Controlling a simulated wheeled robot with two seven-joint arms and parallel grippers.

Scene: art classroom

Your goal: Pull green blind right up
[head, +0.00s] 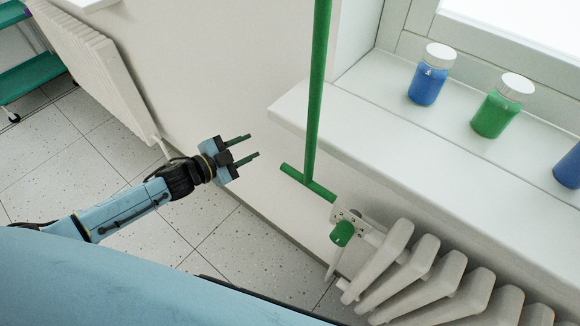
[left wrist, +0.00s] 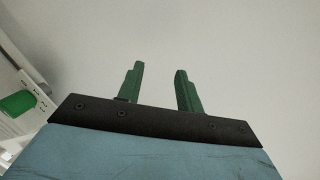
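A green blind pull (head: 317,95) hangs down from the top of the head view as a straight bar, ending in a short green crossbar (head: 308,184) in front of the wall beside the window sill. The blind itself is not in view. My left gripper (head: 247,146) is open and empty, to the left of the bar and apart from it. In the left wrist view my left gripper's two green fingers (left wrist: 162,88) stand apart with only pale wall between and beyond them. My right gripper is not in view.
A white sill (head: 400,153) holds blue and green paint jars. Below it is a white radiator (head: 440,278) with a green valve knob (head: 342,233), close to the crossbar. Another radiator (head: 85,55) and green shelves (head: 30,78) stand at left. Wall left of the bar is clear.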

